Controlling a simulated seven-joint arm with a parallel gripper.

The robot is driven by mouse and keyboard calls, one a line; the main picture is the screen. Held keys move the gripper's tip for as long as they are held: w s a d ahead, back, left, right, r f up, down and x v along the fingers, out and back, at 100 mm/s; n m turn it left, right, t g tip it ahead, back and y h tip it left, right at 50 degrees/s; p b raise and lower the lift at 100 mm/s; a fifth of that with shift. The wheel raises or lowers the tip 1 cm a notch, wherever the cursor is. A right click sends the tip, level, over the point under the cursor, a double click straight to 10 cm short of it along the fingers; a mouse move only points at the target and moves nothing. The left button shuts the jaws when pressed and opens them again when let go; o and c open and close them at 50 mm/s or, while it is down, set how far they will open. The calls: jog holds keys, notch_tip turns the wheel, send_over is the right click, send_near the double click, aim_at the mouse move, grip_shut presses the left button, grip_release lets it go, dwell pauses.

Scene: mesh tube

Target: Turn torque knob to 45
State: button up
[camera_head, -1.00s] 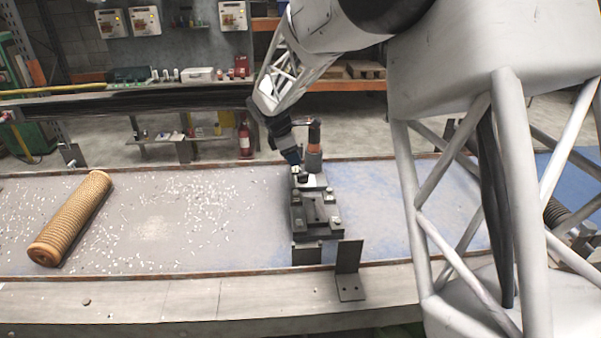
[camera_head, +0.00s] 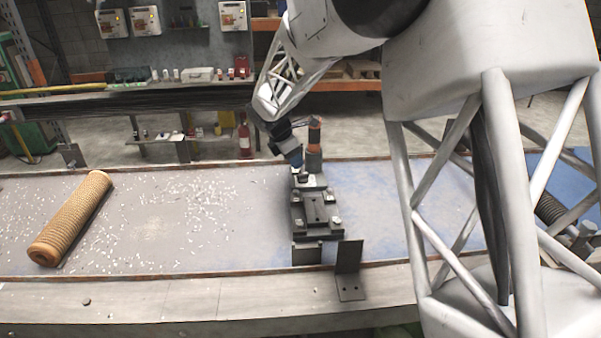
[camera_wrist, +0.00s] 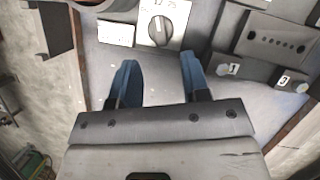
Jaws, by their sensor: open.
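The torque knob (camera_wrist: 160,31) shows at the top of the wrist view, a dark round knob on a white dial plate with printed numbers, of which 17 and 75 seem readable. My gripper (camera_wrist: 158,62) is open, its two blue fingers apart and empty, just short of the knob in the picture. The knob lies roughly between the lines of the two fingertips. In the head view my gripper (camera_head: 297,165) is above the back end of the dark fixture (camera_head: 318,212), and the knob is too small to make out there.
An orange and dark upright cylinder (camera_head: 314,140) stands close beside my gripper. A grey block with several holes (camera_wrist: 282,42) and posts marked 1 and 3 are at right in the wrist view. A tan mesh tube (camera_head: 72,218) lies at left on the bench. A black bracket (camera_head: 349,270) stands in front.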

aim_at(302, 174)
jog(key=shift+x, duration=3.2)
grip_shut()
